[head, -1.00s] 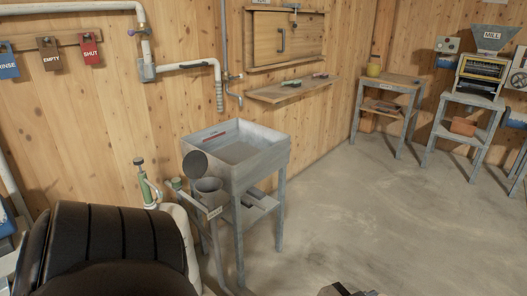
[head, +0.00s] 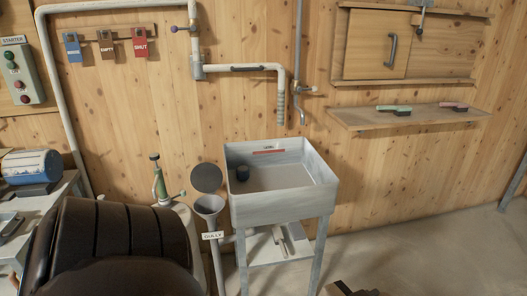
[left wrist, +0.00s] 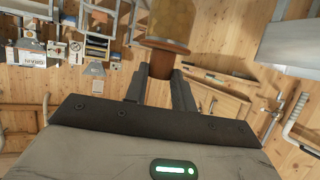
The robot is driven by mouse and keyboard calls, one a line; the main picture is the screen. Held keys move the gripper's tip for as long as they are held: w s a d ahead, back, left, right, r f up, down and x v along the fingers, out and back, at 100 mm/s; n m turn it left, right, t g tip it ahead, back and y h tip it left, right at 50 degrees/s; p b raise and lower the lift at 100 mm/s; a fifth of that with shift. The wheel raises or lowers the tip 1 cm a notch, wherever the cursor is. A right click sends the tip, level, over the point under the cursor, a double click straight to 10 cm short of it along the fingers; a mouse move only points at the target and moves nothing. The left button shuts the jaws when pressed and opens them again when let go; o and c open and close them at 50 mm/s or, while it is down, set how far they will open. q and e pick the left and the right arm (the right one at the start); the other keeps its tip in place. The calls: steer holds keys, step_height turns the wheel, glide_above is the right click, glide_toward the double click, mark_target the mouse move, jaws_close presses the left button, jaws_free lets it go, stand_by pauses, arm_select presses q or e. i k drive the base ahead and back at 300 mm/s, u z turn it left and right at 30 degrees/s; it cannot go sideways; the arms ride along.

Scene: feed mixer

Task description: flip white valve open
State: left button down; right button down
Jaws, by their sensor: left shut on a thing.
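The white pipe (head: 238,67) runs along the wooden wall. I cannot tell which one is the white valve. In the left wrist view my left gripper (left wrist: 159,78) is shut on the brown stem of an amber, jar-like thing (left wrist: 170,20), cut off by the top edge. The left gripper does not show in the head view. A dark part at the bottom edge may be my right gripper (head: 345,289); its jaws are hidden.
A grey sink (head: 282,215) stands below the pipe outlet, with a funnel marked GULLY (head: 209,205) beside it. A green-handled pump (head: 159,180) is left of that. A shelf with brushes (head: 408,116) hangs at right. Floor is clear at right.

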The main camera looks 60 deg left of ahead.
mark_target(314, 88)
steer(key=u, duration=1.05)
steer(key=i, duration=0.9)
steer(key=u, duration=0.95)
